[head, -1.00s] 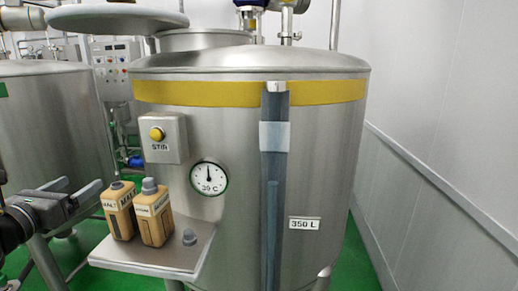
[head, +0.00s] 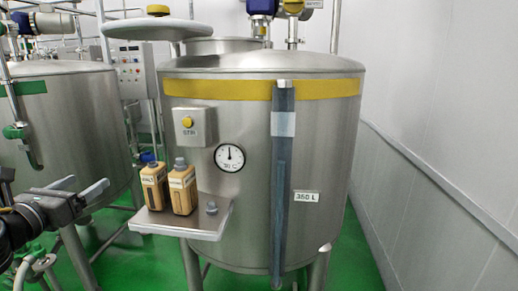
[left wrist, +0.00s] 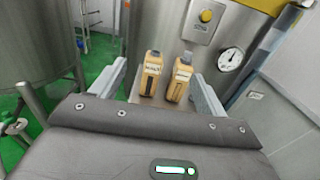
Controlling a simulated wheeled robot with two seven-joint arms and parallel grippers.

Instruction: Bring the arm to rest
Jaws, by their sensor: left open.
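My left gripper (head: 98,190) is at the left of the head view, open and empty, its fingers pointing toward the tank and apart from the bottles. In the left wrist view its two fingers (left wrist: 157,90) are spread wide, with the bottles seen beyond and between them. The malt bottle (head: 154,187), tan with a dark cap, stands upright on the small shelf (head: 190,226) of the tank. A second tan bottle (head: 182,189) with a grey cap stands beside it. They also show in the left wrist view. My right gripper is not in view.
The big steel tank (head: 325,135) carries a yellow band, a stir button box (head: 190,126), a dial (head: 229,157) and a dark vertical strip. A grey cap (head: 211,208) sits on the shelf. Another tank (head: 70,115) stands at left. The wall bounds the right.

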